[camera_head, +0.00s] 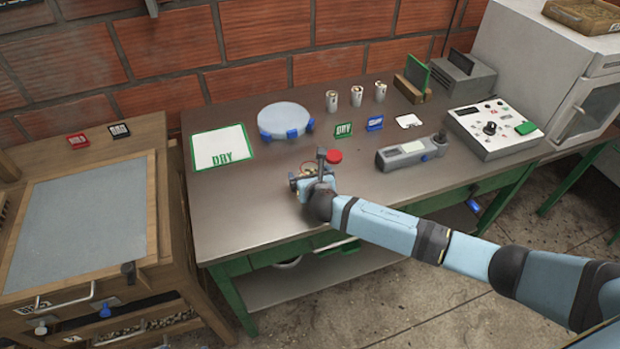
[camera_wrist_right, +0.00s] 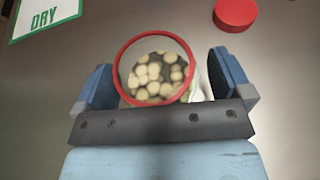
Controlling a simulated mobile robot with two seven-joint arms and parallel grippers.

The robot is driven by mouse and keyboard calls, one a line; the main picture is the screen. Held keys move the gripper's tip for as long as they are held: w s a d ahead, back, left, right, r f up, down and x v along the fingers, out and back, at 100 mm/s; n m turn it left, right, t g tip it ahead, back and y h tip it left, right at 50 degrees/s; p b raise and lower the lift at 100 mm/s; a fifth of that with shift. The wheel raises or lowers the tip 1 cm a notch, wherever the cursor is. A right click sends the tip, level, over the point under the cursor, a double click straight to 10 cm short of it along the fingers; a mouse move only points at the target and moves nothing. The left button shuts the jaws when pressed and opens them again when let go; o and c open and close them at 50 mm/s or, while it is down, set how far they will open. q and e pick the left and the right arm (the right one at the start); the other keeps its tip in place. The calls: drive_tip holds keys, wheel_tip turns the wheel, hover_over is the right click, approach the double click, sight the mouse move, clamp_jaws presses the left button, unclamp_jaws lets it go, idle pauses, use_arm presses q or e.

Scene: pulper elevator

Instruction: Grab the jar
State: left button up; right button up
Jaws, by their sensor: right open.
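The jar (camera_wrist_right: 155,75) is clear with a red rim and holds several pale round beans. In the right wrist view it stands open-topped between the two blue fingers of my right gripper (camera_wrist_right: 165,80). The fingers are open, with a gap visible on the right side; whether the left finger touches it I cannot tell. In the head view my right gripper (camera_head: 312,178) is over the table's front middle and mostly hides the jar. A red lid (camera_wrist_right: 235,13) lies apart on the table beyond the jar; it also shows in the head view (camera_head: 334,156). My left gripper is not in view.
A metal table (camera_head: 240,220) carries a DRY mat (camera_head: 221,146), a round blue-footed plate (camera_head: 284,119), small cans (camera_head: 356,96), a grey handheld device (camera_head: 408,153) and a control box (camera_head: 494,128). A wooden bench (camera_head: 80,225) stands left. The table's front left is clear.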

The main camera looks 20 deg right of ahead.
drive_tip(key=c, duration=1)
drive_tip(key=shift+c, duration=0.8)
drive_tip(key=shift+r, duration=0.1)
